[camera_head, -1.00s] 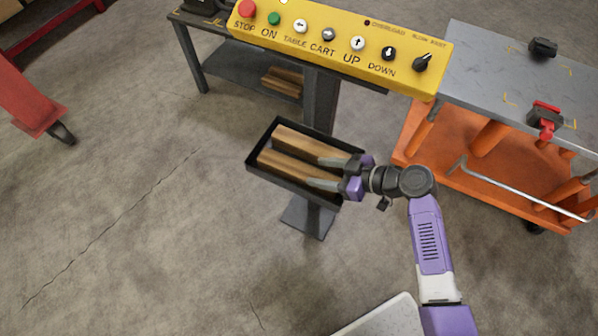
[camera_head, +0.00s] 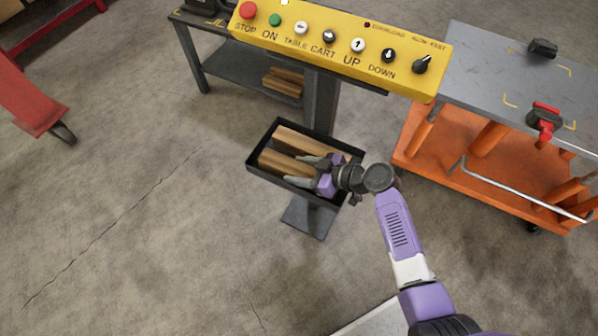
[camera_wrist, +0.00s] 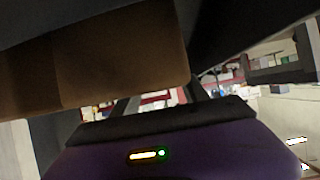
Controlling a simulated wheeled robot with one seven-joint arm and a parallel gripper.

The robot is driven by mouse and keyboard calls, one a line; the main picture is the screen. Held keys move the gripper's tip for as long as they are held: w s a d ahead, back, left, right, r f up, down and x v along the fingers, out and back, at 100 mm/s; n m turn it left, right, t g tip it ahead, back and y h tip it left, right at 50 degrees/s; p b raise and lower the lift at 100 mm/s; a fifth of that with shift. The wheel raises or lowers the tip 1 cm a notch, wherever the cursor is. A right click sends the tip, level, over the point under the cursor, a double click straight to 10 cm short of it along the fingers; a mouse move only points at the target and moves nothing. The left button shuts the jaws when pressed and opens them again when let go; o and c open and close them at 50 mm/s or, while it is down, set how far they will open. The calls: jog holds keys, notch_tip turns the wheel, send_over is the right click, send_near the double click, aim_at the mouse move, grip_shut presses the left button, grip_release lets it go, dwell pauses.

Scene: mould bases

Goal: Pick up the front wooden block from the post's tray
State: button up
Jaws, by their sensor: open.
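The post's black tray (camera_head: 262,176) holds two wooden blocks lying side by side. The front wooden block (camera_head: 276,161) is the lower one in the head view; the back block (camera_head: 298,139) lies behind it. My gripper (camera_head: 300,170) is open, with its fingers over the tray, apparently one on each side of the front block's right part. The gripper and wrist hide that end of the block. Contact cannot be told. In the wrist view, a brown wooden block (camera_wrist: 120,62) fills the upper left, very close above the purple gripper body.
A yellow control panel (camera_head: 340,40) stands behind the tray. An orange cart (camera_head: 440,150) with a grey top is on the right. More wooden pieces (camera_head: 283,82) lie on a grey table's lower shelf.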

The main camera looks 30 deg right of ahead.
grip_shut()
